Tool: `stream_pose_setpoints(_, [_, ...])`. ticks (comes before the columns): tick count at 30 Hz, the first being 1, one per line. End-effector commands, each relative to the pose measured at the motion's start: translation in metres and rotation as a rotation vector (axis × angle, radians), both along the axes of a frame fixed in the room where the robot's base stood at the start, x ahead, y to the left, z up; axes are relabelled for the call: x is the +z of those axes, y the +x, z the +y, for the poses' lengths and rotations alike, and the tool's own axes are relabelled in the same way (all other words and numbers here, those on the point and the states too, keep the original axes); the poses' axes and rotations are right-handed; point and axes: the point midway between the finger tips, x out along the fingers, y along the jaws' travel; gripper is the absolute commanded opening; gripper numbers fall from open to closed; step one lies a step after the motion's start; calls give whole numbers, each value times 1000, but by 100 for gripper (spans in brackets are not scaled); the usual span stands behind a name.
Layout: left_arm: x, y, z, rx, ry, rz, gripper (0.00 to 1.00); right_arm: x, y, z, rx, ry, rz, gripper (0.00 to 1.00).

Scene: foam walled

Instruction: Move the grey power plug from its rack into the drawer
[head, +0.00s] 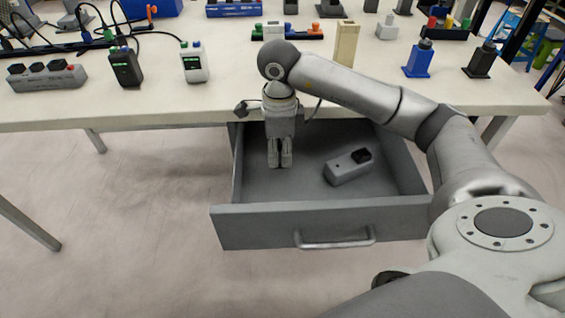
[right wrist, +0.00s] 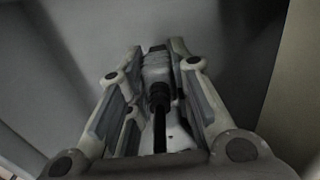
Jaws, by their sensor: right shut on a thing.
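My right gripper (head: 280,158) points down into the open grey drawer (head: 322,218), in its left part, as the head view shows. In the right wrist view its fingers (right wrist: 155,70) are shut on the grey power plug (right wrist: 157,72). The plug has a black neck and a dark cable running back toward the wrist. In the head view the fingers largely hide the plug. I cannot tell whether it touches the drawer floor. My left gripper is not in view.
A grey block with a black socket (head: 348,167) lies in the drawer, right of the gripper. The drawer hangs under a pale table (head: 200,105). On the table stand a grey power strip (head: 47,77), testers (head: 194,63), a tan block (head: 346,42) and a rack (head: 287,33) with several plugs.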

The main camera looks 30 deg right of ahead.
Motion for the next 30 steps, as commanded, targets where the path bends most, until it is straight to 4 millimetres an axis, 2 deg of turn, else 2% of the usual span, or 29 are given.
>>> stream_pose_setpoints(3, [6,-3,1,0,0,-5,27,-14,-3,-8,-2,-2,3,0])
stream_pose_setpoints(8, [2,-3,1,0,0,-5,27,-37,-3,-6,0,0,2,0])
stream_pose_setpoints(19, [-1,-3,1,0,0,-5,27,-41,-2,-6,0,-1,1,0])
stream_pose_setpoints(20, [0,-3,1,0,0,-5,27,-41,-2,-6,0,-1,1,22])
stream_pose_setpoints(24, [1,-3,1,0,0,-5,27,-40,-2,-6,0,-1,1,40])
stream_pose_setpoints(30, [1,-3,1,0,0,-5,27,-40,-2,-6,0,-1,1,42])
